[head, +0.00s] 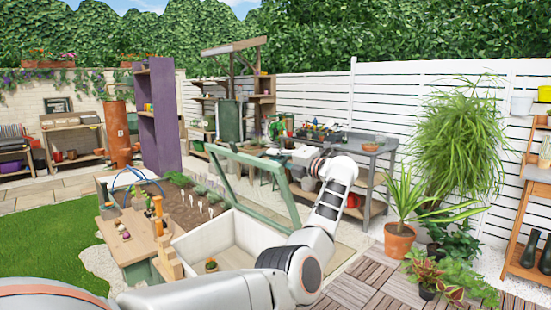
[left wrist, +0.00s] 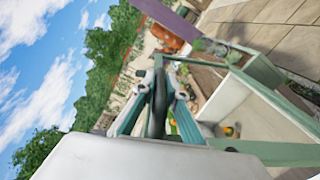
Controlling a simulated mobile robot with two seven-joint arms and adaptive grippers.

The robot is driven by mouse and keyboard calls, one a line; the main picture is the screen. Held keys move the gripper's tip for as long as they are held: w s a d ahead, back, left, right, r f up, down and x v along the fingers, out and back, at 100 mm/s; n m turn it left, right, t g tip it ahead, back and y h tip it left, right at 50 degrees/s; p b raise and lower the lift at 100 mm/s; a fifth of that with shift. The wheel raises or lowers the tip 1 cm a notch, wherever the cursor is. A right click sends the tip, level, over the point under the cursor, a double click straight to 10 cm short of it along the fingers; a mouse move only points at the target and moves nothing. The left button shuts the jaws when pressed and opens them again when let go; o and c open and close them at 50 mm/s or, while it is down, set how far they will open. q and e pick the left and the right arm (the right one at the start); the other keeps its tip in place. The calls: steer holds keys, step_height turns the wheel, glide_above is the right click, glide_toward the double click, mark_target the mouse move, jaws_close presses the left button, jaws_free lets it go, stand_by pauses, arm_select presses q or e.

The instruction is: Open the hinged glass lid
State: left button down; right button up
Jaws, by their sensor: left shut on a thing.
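The hinged glass lid (head: 289,194) has a green frame and stands raised at a steep tilt above a pale, open-topped box (head: 192,243). My left gripper (head: 299,156) is at the lid's upper right corner in the head view, with its arm reaching across in front of the box. In the left wrist view, my left gripper (left wrist: 158,108) is shut on a dark upright part between its fingers, at the lid's frame. The exact contact is partly hidden. My right gripper is not in view.
A small potted cactus (head: 211,265) is inside the box. A wooden bench (head: 137,242) with small items stands left of it, before a planted bed (head: 188,207). A metal-topped table (head: 368,149) is behind the arm. A potted spiky plant (head: 399,240) stands right on the decking.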

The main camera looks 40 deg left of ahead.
arm_select(q)
steer(key=shift+r, duration=0.1)
stand_by(0.3)
steer(key=c, duration=2)
jaws_free()
steer(key=shift+a, duration=0.1)
steer(key=shift+c, duration=0.2)
